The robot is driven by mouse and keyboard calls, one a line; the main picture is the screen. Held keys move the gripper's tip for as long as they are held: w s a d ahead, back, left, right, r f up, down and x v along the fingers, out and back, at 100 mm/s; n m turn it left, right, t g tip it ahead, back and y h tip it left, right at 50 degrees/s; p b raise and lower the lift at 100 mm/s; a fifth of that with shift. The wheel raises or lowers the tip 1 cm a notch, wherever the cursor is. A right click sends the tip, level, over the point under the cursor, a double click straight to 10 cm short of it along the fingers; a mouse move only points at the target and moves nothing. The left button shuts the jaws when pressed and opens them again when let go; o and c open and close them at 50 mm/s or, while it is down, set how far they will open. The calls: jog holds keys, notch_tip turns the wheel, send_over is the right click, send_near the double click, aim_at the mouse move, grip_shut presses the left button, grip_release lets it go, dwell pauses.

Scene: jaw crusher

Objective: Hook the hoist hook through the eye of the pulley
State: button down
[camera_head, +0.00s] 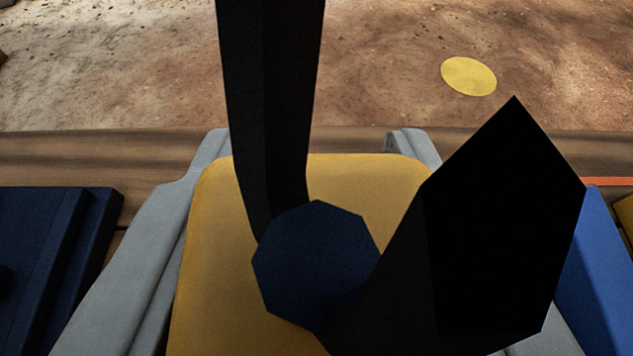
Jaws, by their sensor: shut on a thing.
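A large black faceted shape, which looks like the hoist hook (490,250), fills the middle and right of the view, very close to the camera. A long black bar comes down from the top edge, and a wide pointed part rises at the right. A dark blue eight-sided piece (315,260) sits where they meet; I cannot tell what it belongs to. My gripper (318,300) is shut on the hook, but its fingers do not stand out from the dark shapes. I cannot make out the pulley or its eye.
A yellow rounded panel (215,250) lies behind the dark shapes, between grey side rails (150,250). Dark blue parts (50,250) stand at the left and a brighter blue part (595,280) at the right. Beyond a brown ledge (70,160) is open dirt ground with a yellow disc (468,76).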

jog(key=shift+w+r, duration=0.15)
jog(key=shift+r, duration=0.2)
jog(key=c, duration=0.8)
grip_release()
jog(key=shift+c, duration=0.2)
